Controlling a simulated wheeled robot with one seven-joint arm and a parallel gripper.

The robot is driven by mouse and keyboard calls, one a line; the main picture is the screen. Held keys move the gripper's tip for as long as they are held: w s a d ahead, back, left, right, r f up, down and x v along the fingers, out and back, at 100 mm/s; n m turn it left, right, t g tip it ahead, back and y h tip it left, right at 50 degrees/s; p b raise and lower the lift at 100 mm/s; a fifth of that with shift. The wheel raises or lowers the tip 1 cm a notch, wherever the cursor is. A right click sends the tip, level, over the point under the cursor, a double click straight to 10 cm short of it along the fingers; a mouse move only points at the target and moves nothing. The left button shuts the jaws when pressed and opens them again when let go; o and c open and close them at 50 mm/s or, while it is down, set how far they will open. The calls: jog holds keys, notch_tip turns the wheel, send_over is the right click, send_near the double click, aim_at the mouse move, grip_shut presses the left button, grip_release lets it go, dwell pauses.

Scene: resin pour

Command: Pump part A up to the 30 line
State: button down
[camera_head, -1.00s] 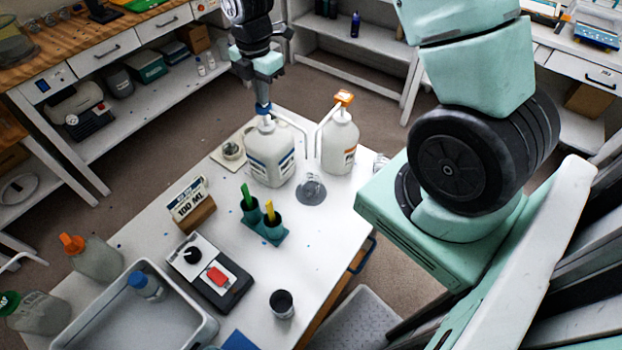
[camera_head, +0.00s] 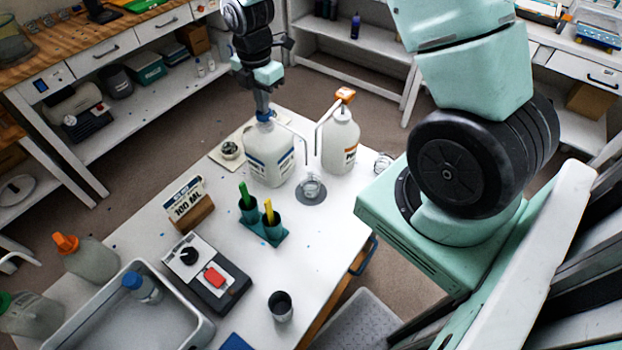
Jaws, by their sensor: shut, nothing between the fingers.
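The white jug with the blue label band (camera_head: 268,163) stands at the back of the white table, with a blue pump head (camera_head: 265,116) and a spout reaching right. My gripper (camera_head: 263,106) is shut and points down onto that pump head, apparently touching it; nothing is held. A clear cup (camera_head: 312,187) stands on a grey round pad (camera_head: 309,197) in front of the jugs, near the spout ends. Its lines and any liquid level are too small to read. Which jug is part A cannot be read.
A second white jug (camera_head: 341,149) with an orange pump stands to the right. A "100 ML" card (camera_head: 188,203), a green holder (camera_head: 264,233) with sticks, a device with a red button (camera_head: 213,277), a dark cup (camera_head: 280,305) and a grey tray (camera_head: 192,332) occupy the table.

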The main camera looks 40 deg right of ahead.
jog(key=shift+r, duration=0.1)
notch_tip(320, 180, up, 4)
jog(key=p, duration=0.3)
jog(key=shift+f, duration=0.3)
jog(key=shift+f+b, duration=1.1)
jog(key=shift+f, duration=0.85)
jog(key=shift+r+p, duration=1.8)
jog(key=shift+r, duration=0.25)
